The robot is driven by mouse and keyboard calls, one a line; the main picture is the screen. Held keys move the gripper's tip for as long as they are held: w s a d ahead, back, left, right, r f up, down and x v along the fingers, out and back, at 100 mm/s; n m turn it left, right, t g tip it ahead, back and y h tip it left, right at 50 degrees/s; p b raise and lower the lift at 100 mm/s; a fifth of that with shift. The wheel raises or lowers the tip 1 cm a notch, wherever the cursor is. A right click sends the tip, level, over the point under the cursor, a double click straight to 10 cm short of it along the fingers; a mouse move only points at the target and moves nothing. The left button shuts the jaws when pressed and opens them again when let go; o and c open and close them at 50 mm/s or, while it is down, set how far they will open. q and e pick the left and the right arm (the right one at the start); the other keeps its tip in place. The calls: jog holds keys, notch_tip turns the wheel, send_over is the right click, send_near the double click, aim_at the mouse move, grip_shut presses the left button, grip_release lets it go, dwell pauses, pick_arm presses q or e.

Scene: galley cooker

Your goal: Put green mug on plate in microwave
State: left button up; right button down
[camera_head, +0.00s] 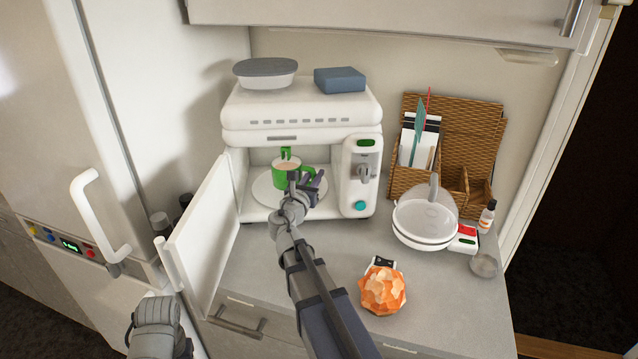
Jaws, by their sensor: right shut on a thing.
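The green mug (281,178) is inside the open microwave (300,112), upright, with a pale inside showing. It is over the white round plate (263,192) on the microwave floor. I cannot tell whether its base touches the plate. My right gripper (307,184) reaches in through the opening and is shut on the mug at its right front side. The gripper and wrist hide part of the mug and plate. Of my left arm only a grey part shows at the bottom left; its gripper is out of view.
The microwave door (205,240) stands open to the left. A lidded dish (265,74) and a blue box (340,80) sit on top. On the counter to the right are a covered white dish (424,222), an orange faceted ball (382,292), a small bottle (487,216) and a wicker organizer (470,130).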

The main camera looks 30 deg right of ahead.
jog(key=f+b, duration=0.3)
jog(key=shift+w+d+f, duration=0.2)
jog(key=shift+d+f, duration=0.05)
jog(key=shift+d, duration=0.15)
jog(key=shift+a+f+b, duration=0.1)
jog(key=shift+a+b, duration=0.05)
jog(key=shift+b, duration=0.2)
jog(key=shift+w, duration=0.1)
jog(key=c, duration=0.8)
grip_release()
jog(key=v, duration=1.2)
